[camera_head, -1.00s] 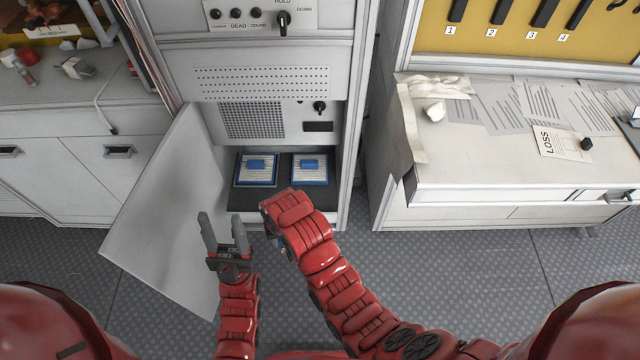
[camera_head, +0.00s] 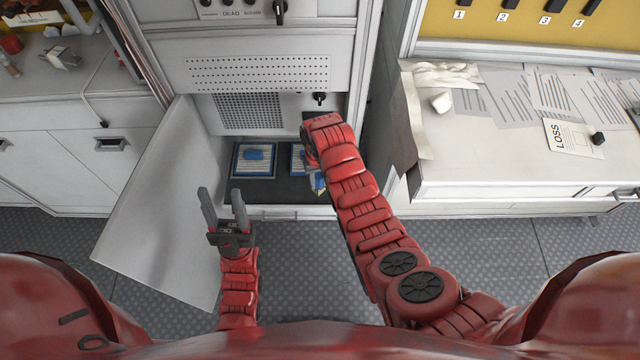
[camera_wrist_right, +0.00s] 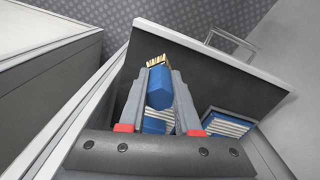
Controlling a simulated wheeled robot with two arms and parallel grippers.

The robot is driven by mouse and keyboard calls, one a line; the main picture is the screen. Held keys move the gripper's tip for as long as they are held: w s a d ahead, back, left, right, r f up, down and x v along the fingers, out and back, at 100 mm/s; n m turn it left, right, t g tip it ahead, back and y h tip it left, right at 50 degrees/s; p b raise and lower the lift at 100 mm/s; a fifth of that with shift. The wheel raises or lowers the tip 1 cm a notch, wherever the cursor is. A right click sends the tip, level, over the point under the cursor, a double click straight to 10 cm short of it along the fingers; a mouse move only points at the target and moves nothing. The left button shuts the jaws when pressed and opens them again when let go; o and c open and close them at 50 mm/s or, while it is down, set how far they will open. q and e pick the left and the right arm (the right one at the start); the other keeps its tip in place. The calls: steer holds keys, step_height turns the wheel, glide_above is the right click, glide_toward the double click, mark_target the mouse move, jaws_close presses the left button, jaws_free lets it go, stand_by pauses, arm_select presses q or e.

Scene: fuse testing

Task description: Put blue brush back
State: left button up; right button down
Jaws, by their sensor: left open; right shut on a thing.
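My right gripper (camera_wrist_right: 159,78) is shut on a blue brush (camera_wrist_right: 160,88) with gold bristles, seen in the right wrist view. The bristles point away from the palm. In the head view the gripper is mostly hidden under my right arm, inside the low open compartment. Two blue-framed striped pads lie there. The left pad (camera_head: 242,170) carries a blue block (camera_head: 257,154); the right pad (camera_head: 297,158) is partly covered by my arm. In the wrist view one pad (camera_wrist_right: 155,121) lies behind the brush. My left gripper (camera_head: 223,212) is open and empty before the cabinet.
The open cabinet door (camera_head: 165,205) stands left of the compartment, behind my left gripper. A drawer-like front edge with a handle (camera_head: 279,215) borders the compartment. A desk with papers (camera_head: 530,187) stands at the right and a counter (camera_head: 75,95) at the left.

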mark_target(320, 186)
steer(key=shift+w+d+f, duration=0.15)
steer(key=shift+w+d, duration=0.05)
steer(key=shift+w, duration=0.05)
steer(key=shift+f, duration=1.6)
steer(key=shift+f, duration=0.15)
steer(key=c, duration=0.6)
jaws_free()
